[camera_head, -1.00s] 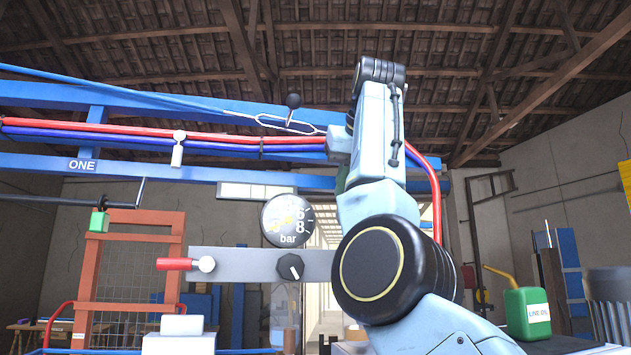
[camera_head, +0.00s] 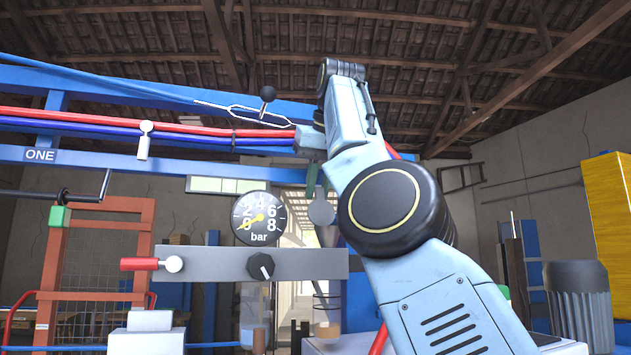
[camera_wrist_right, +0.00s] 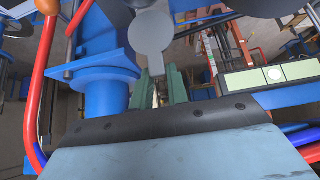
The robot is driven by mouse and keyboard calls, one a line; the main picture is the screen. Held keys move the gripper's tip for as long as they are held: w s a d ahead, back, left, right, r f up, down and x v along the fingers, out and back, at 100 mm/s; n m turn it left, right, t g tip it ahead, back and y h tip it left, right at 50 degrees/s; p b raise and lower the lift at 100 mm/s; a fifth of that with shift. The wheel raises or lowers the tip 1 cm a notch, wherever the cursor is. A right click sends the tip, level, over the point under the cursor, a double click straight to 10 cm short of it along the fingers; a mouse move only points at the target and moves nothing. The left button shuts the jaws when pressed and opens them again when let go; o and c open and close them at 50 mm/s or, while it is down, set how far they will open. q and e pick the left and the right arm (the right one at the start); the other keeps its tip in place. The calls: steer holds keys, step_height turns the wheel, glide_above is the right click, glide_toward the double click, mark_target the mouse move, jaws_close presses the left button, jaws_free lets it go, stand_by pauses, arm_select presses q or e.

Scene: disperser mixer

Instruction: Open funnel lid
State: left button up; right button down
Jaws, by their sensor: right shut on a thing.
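My right gripper (camera_head: 314,178) hangs below the blue beam at the end of my pale blue arm. Its two green fingers show in the right wrist view (camera_wrist_right: 157,85). They are shut on the narrow tab of a round grey disc (camera_wrist_right: 152,34), which looks like the funnel lid. In the head view the same disc (camera_head: 321,212) shows just under the fingers, right of the pressure gauge. The funnel is largely hidden behind my arm, so I cannot tell how far the lid stands from its opening. My left gripper is not in view.
A grey panel (camera_head: 210,263) with a red lever (camera_head: 140,264), a black knob (camera_head: 260,265) and a bar gauge (camera_head: 259,218) stands left of my arm. Red and blue pipes (camera_head: 90,125) run along the beam. A finned grey motor (camera_head: 580,300) is at the lower right.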

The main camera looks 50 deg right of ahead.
steer(key=shift+w+f, duration=0.1)
steer(key=shift+f, duration=0.3)
steer(key=c, duration=1.4)
jaws_free()
steer(key=shift+w+d, duration=0.1)
steer(key=shift+d, duration=0.05)
steer(key=shift+o, duration=0.2)
steer(key=shift+r, duration=0.15)
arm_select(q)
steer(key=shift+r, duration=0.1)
